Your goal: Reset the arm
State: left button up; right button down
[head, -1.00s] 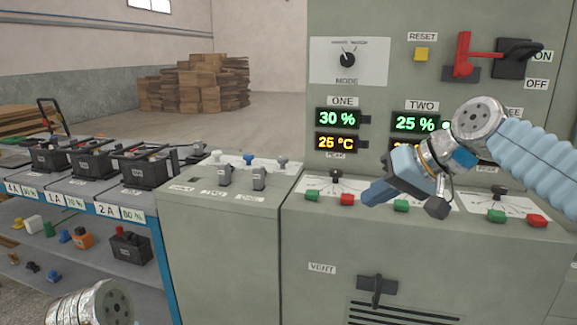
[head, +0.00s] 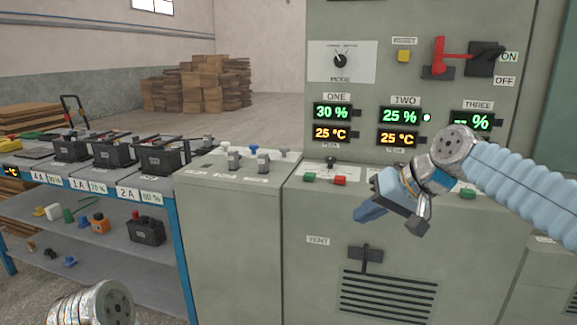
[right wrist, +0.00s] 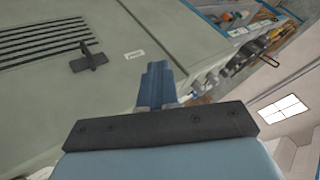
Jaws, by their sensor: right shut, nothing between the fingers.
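My right gripper (head: 364,214) shows in the head view in front of the grey cabinet (head: 235,235). Its blue fingers are shut with nothing between them and point down to the left. In the right wrist view its closed fingers (right wrist: 156,82) stand in front of the cabinet's side, apart from the vent handle (right wrist: 88,56). My right arm (head: 520,190) comes in from the right and covers part of the control ledge. A rounded link of my left arm (head: 95,303) shows at the lower left; the left gripper is out of view.
The panel has a mode knob (head: 340,61), a yellow reset button (head: 403,56) and a red lever (head: 440,58). Display one (head: 332,112) reads 30 %, display two (head: 399,117) 25 %. Black batteries (head: 163,155) stand on the blue-framed shelf (head: 185,250) at left. Open floor lies behind.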

notch_tip(320, 180, down, 36)
jog(key=a+m+g+h, duration=0.2)
jog(key=a+g, duration=0.1)
jog(key=s+a+f+g, duration=0.1)
jog(key=s+f+g, duration=0.1)
jog(key=s+f, duration=1.8)
jog(key=s, duration=0.3)
jog(key=shift+a+f, duration=0.25)
jog(key=shift+f, duration=0.15)
